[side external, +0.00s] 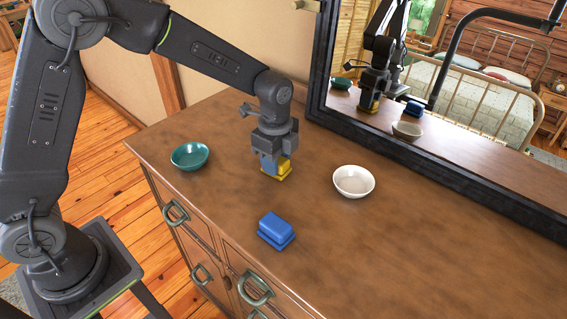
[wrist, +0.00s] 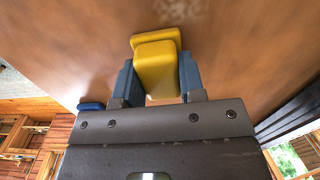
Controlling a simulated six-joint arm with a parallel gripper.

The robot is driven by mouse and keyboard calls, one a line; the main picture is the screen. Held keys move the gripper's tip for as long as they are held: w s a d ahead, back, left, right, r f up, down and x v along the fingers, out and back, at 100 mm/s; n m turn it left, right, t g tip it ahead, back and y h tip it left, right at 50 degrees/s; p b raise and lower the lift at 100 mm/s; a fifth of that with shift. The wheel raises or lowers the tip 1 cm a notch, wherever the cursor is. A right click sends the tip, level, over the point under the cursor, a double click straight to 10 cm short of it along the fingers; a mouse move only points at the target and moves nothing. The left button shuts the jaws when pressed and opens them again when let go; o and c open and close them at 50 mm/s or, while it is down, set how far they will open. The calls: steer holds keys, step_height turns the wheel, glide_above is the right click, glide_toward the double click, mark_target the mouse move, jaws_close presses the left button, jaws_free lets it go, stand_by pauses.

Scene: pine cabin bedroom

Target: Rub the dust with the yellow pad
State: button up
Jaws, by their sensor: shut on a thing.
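The yellow pad (side external: 283,169) is between the fingers of my gripper (side external: 271,166), at the dresser top between the green bowl and the white bowl. In the wrist view the yellow pad (wrist: 155,62) sits between the two blue-grey fingers of my gripper (wrist: 156,80), which are shut on it. Its wider base faces the wood; I cannot tell whether it touches. Faint paler patches show on the dresser top, but I cannot clearly make out the dust.
On the dresser top (side external: 420,235) stand a green bowl (side external: 190,155) at left, a white bowl (side external: 353,181) at right and a blue pad (side external: 275,230) near the front edge. A black-framed mirror (side external: 400,148) stands along the back. The right part of the top is clear.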

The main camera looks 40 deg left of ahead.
mark_target(290, 177)
steer(key=shift+a, duration=4.2)
steer(key=shift+w+d, duration=0.25)
steer(key=shift+w, duration=0.1)
steer(key=shift+s+d, duration=0.1)
steer(key=shift+d, duration=5.65)
steer(key=shift+a, duration=5.8)
steer(key=shift+a+r, duration=0.1)
steer(key=shift+a, duration=0.1)
step_height(290, 177, up, 8)
steer(key=shift+d, duration=0.15)
